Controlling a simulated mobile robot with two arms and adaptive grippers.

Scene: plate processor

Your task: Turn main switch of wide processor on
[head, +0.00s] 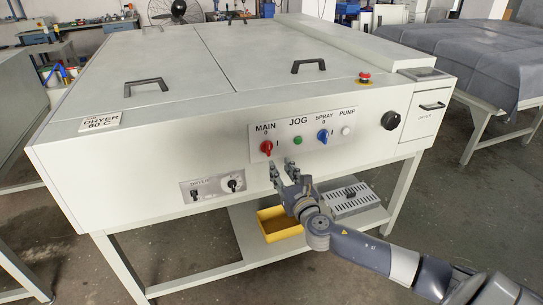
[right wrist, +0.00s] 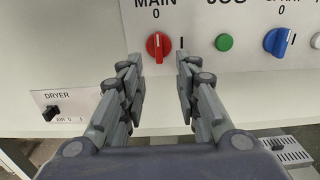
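The wide processor (head: 190,150) is a large light-grey machine with a front control panel. Its main switch (head: 266,147) is a red rotary knob under the label "MAIN 0". In the right wrist view the red knob (right wrist: 157,46) stands about upright, with its "I" mark to the right. My right gripper (head: 283,166) is open and empty, just below and slightly right of the knob in the head view. My left gripper is not in view.
Right of the main switch are a green jog button (head: 297,140), a blue spray switch (head: 322,136) and a white pump button (head: 346,130). A dryer panel (head: 213,188) is lower left. A red emergency stop (head: 364,78) is on top. A yellow bin (head: 279,224) sits on the shelf below.

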